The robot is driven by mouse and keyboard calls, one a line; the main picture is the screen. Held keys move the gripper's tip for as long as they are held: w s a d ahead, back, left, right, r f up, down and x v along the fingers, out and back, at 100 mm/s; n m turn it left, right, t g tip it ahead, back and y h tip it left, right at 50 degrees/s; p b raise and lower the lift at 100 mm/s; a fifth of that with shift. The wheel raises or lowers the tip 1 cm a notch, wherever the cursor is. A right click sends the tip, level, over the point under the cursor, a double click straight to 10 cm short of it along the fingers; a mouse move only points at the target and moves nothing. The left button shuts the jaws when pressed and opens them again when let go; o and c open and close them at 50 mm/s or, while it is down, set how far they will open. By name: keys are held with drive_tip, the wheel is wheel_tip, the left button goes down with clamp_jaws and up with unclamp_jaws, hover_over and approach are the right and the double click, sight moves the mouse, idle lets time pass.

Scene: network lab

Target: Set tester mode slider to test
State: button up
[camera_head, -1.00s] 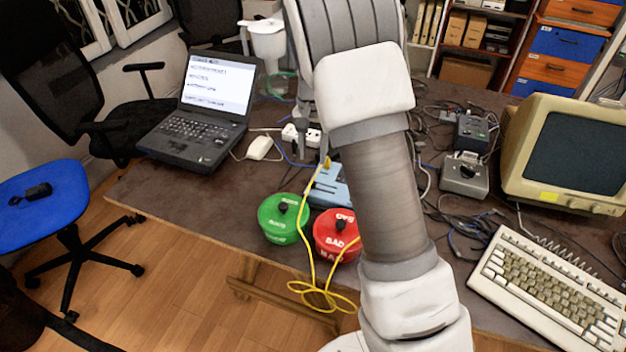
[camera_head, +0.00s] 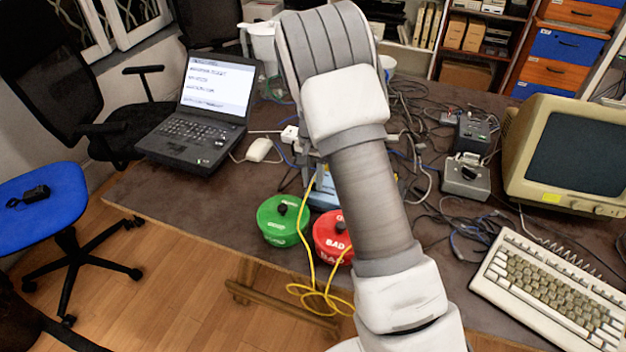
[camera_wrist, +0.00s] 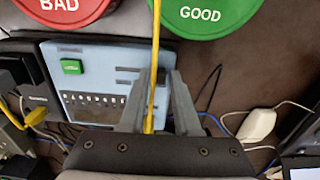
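The tester is a light blue box (camera_wrist: 115,58) in the wrist view, with a green labelled button (camera_wrist: 72,66), a row of small pale marks (camera_wrist: 92,99) and dark slots. I cannot tell which part is the mode slider or how it is set. In the head view the tester (camera_head: 322,196) is partly hidden behind my arm. My gripper (camera_wrist: 159,75) is over the tester's right side in the wrist view, its fingers apart. Contact with the tester cannot be told.
A green GOOD pot (camera_head: 283,222) and a red BAD pot (camera_head: 331,245) stand close by at the desk's front edge. A laptop (camera_head: 190,135), white mouse (camera_head: 259,150), keyboard (camera_head: 555,290) and monitor (camera_head: 570,150) surround the area. Loose cables clutter the desk right of my arm.

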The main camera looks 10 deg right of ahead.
clamp_jaws()
idle(1.1)
